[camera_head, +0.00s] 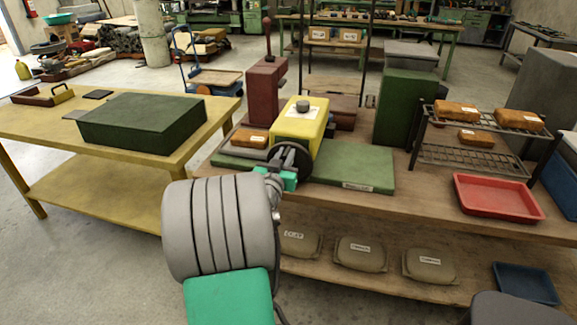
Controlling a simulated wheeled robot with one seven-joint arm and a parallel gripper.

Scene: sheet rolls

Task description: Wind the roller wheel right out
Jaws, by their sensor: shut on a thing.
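The roller wheel (288,160) is a dark wheel on the front of a yellow machine block (300,124) on the wooden bench. The exact grip is too small to make out. My grey arm hides part of the bench's front edge below the wheel.
A green plate (350,168) lies right of the machine. A red tray (497,198) and a wire rack (472,158) with orange packs stand further right. A yellow table (40,122) with a dark green box (142,122) is at left. Several labelled bags lie on the lower shelf (335,278).

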